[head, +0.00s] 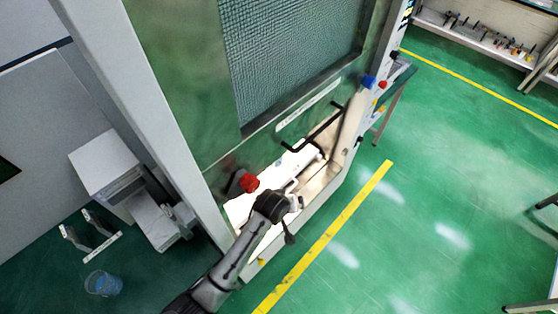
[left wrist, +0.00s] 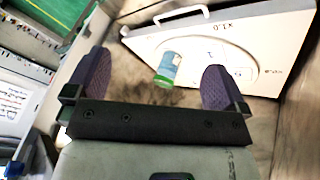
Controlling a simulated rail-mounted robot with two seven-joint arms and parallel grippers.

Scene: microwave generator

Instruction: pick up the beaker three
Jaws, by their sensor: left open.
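In the left wrist view, a small container with a pale blue body and a green end (left wrist: 168,68) shows ahead of my fingers. It appears to be the beaker; I cannot read a number on it. It looks tilted in the picture, by the round outline on a white panel (left wrist: 245,45). My left gripper (left wrist: 157,62) is open, with one dark finger on each side of the beaker in the picture, and nothing is held. In the head view my left gripper (head: 295,192) reaches into the cabinet's lower opening, and the beaker cannot be made out there. My right gripper is not in view.
The cabinet (head: 180,85) has a mesh window (head: 290,50) above the opening and a black handle (head: 315,130). The green floor at right is mostly clear.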

